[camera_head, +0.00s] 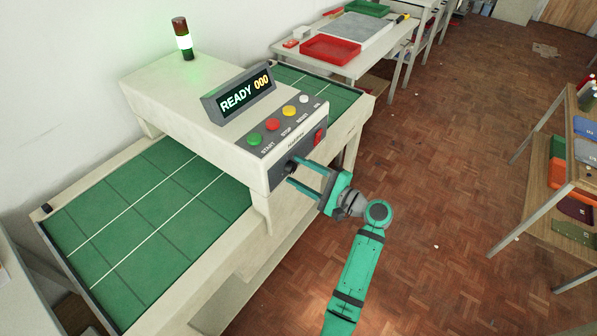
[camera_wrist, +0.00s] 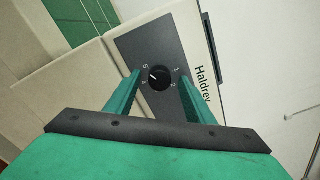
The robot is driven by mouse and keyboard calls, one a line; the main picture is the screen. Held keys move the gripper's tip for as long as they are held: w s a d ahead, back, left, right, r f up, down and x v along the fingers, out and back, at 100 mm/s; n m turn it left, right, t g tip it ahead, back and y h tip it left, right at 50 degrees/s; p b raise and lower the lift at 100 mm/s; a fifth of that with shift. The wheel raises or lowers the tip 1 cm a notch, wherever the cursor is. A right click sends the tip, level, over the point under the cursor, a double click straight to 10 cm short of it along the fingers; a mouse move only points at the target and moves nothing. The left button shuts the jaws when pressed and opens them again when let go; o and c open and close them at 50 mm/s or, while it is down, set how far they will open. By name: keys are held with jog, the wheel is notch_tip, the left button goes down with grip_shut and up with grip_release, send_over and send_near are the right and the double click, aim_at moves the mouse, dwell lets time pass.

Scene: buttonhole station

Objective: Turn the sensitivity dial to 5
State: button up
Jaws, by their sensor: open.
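The sensitivity dial (camera_wrist: 160,77) is a round black knob on a dark grey panel of the cream machine. A short white mark on it points to the left side in the wrist view, where small numerals stand; the exact setting is too small to read surely. In the head view the dial (camera_head: 291,167) is small and dark on the machine's front face. My gripper (camera_head: 292,174) is open in front of that face. In the wrist view its two green fingers (camera_wrist: 161,74) stand on either side of the dial, with visible gaps; contact cannot be told.
The machine's top panel has green (camera_head: 254,139), red (camera_head: 273,124), yellow (camera_head: 288,111) and white (camera_head: 304,99) buttons. Its display (camera_head: 240,94) reads READY 000. A red switch (camera_head: 318,135) sits right of the dial.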

jog(key=v, duration=1)
jog(key=shift+s+d, duration=0.2)
